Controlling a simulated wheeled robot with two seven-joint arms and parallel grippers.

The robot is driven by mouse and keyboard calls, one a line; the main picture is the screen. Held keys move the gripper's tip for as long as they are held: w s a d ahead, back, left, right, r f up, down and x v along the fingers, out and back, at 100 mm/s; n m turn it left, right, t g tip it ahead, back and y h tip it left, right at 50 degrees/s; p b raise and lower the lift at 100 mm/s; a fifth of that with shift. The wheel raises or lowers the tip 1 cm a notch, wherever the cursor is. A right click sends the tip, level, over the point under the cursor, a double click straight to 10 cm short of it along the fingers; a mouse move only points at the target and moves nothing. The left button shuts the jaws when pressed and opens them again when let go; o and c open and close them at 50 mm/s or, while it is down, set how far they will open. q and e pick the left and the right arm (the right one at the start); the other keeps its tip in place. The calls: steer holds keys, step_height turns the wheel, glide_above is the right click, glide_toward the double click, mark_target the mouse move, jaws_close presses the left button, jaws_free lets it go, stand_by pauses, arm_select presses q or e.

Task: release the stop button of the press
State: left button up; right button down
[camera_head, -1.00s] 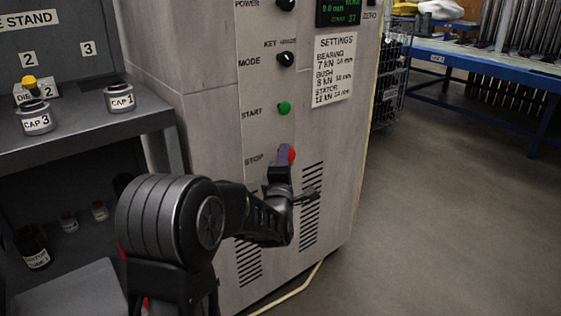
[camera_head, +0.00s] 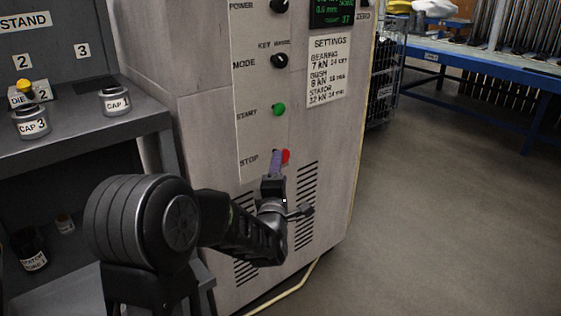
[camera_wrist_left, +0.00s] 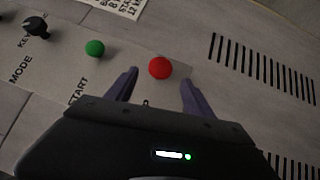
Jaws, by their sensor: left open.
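The red stop button (camera_head: 285,156) sits on the press front panel beside the STOP label, below the green start button (camera_head: 279,109). My left gripper (camera_head: 277,160) is at the button, and one of its purple fingers partly covers it in the head view. In the left wrist view the red button (camera_wrist_left: 160,68) shows between the tips of the two spread fingers of my left gripper (camera_wrist_left: 158,88). The fingers are open, with a gap on each side of the button. I cannot tell how deep the fingertips reach. My right gripper is not in view.
The press (camera_head: 208,120) has a mode knob (camera_head: 280,61), a power knob and a SETTINGS sheet (camera_head: 327,70). A dark stand (camera_head: 75,131) with labelled caps is at the left. A blue table (camera_head: 480,72) stands at the back right. The floor to the right is clear.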

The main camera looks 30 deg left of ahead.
arm_select(q)
steer(key=v, duration=0.3)
steer(key=shift+s+d, duration=0.1)
steer(key=shift+s, duration=0.15)
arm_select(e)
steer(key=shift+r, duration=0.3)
